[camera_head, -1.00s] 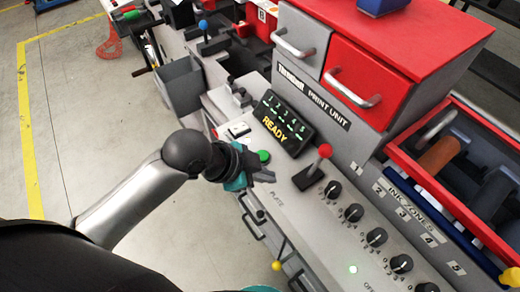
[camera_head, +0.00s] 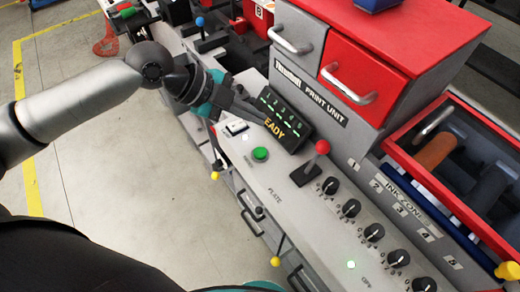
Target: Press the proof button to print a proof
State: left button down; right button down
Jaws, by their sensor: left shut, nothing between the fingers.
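The green round button (camera_head: 260,154) sits on the sloped grey control panel (camera_head: 275,178). The small lettering beside it is too blurred to read surely. My left gripper (camera_head: 258,114) is shut and empty. It is up and left of the green button in the picture, apart from it, over the panel's far end beside the display. The display (camera_head: 287,119) shows green digits and yellow letters, its left part hidden by the gripper. My right gripper is not in view.
A white switch (camera_head: 236,127) lies left of the button. A red-knobbed lever (camera_head: 322,147) stands to its right, then a row of black knobs (camera_head: 351,208). The print unit's drawers (camera_head: 362,72) rise behind. Yellow-knobbed levers (camera_head: 276,261) stick out at the front.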

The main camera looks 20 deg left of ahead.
pick_arm(q)
jog(key=shift+f, duration=0.15)
jog(key=b, duration=0.7)
send_over(255, 152)
notch_tip(255, 152, down, 8)
jog(key=shift+r, duration=0.25)
jog(key=shift+f+b, duration=0.4)
jog(key=shift+f, duration=0.15)
jog(key=shift+f, duration=0.1)
dwell(1.2)
jog(key=shift+f, duration=0.3)
jog(key=shift+f+b, duration=0.45)
jog(key=shift+f, duration=0.1)
dwell(0.5)
dwell(0.4)
jog(key=shift+r+p, duration=0.95)
jog(key=shift+r, duration=0.05)
